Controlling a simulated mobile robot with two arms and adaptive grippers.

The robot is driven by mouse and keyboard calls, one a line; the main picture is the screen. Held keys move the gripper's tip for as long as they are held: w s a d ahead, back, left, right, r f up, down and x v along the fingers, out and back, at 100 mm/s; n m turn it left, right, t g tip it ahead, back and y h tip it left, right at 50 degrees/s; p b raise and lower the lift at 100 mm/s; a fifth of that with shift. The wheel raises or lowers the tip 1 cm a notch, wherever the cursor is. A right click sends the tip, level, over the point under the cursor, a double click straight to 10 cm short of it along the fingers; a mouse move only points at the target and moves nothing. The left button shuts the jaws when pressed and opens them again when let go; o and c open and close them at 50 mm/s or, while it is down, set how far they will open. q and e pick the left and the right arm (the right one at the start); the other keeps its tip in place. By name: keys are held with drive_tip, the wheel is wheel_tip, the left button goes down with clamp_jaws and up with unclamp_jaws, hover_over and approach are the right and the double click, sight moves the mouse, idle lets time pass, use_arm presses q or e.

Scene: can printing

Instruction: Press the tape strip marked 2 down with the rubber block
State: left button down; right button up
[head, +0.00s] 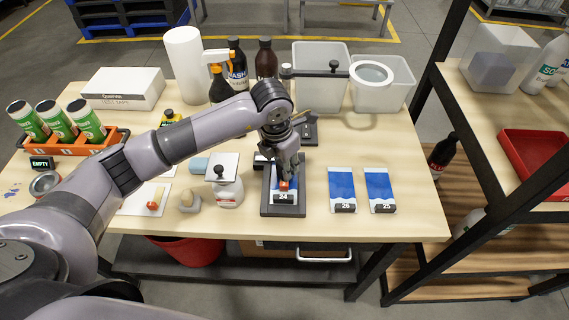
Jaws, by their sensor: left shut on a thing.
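My left gripper (286,178) points down over the panel marked 24 (283,197). The panel lies in a dark frame (266,200) near the front of the table. The gripper is shut on a small red-orange block (284,185), which looks like the rubber block and is low over the blue part of the panel. I cannot tell whether it touches the surface. I cannot make out a tape strip marked 2; the fingers and arm cover much of the panel. My right gripper is not in view.
Panels marked 26 (342,190) and 25 (379,190) lie right of the frame. An orange rack (75,150) holds green cans (87,120). Grey bins (319,85) stand behind. A shelf (515,130) is at the right.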

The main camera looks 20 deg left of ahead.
use_arm(q)
drive_tip(key=shift+f+b, duration=0.15)
drive_tip(key=shift+b, duration=0.15)
idle(0.7)
drive_tip(key=shift+s, duration=0.1)
idle(0.4)
drive_tip(key=shift+r+p, duration=0.55)
drive_tip(key=shift+r, duration=0.3)
drive_tip(key=shift+r+p, duration=1.15)
drive_tip(key=shift+r, duration=1.6)
